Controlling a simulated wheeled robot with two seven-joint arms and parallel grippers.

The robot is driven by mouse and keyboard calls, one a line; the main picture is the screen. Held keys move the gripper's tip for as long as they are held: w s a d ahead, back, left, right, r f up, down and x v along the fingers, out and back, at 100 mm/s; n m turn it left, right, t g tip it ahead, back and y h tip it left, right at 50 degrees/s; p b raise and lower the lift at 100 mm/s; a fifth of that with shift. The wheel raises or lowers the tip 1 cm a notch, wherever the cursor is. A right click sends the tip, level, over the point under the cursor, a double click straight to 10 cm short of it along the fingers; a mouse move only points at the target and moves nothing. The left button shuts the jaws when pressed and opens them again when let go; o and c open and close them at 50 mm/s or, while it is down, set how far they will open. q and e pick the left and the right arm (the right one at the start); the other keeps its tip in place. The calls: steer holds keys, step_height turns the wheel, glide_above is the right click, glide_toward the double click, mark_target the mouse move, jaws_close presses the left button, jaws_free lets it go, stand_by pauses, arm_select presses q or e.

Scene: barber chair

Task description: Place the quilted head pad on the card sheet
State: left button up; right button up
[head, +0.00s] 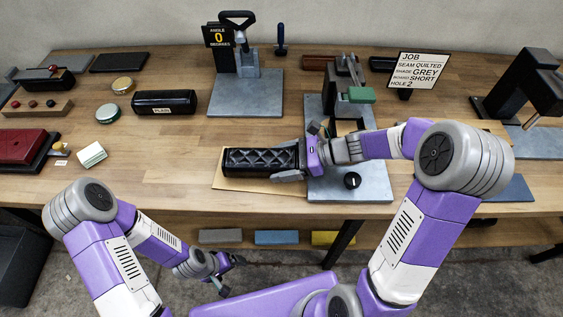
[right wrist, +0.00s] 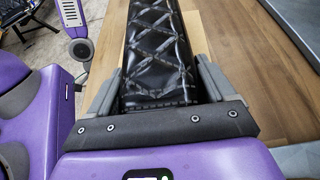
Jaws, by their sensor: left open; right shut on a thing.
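The black quilted head pad (head: 258,160) lies lengthwise over the tan card sheet (head: 230,184) at the front middle of the bench. My right gripper (head: 290,162) is shut on the right end of the pad. The right wrist view shows the quilted pad (right wrist: 158,50) between the two grey fingers (right wrist: 165,90). Most of the card is hidden under the pad, with its front edge showing. I cannot tell whether the pad touches the card. My left gripper (head: 222,272) is open and empty, low in front of the bench.
A grey press plate (head: 350,190) with a black knob lies right of the card. A job sign (head: 418,70) stands behind. A black plain pad (head: 165,102) lies at the back left, near tins and a red pad (head: 22,147). Bare wood lies left of the card.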

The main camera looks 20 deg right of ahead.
steer(key=shift+f, duration=0.1)
steer(key=o, duration=1.1)
steer(key=shift+d+r, duration=0.3)
steer(key=shift+r, duration=0.05)
steer(key=p+v, duration=0.3)
steer(key=v, duration=0.7)
steer(key=shift+s+d, duration=0.15)
steer(key=shift+d, duration=0.15)
steer(key=shift+s+d+r, duration=0.1)
steer(key=shift+d+r, duration=0.05)
steer(key=shift+d, duration=0.15)
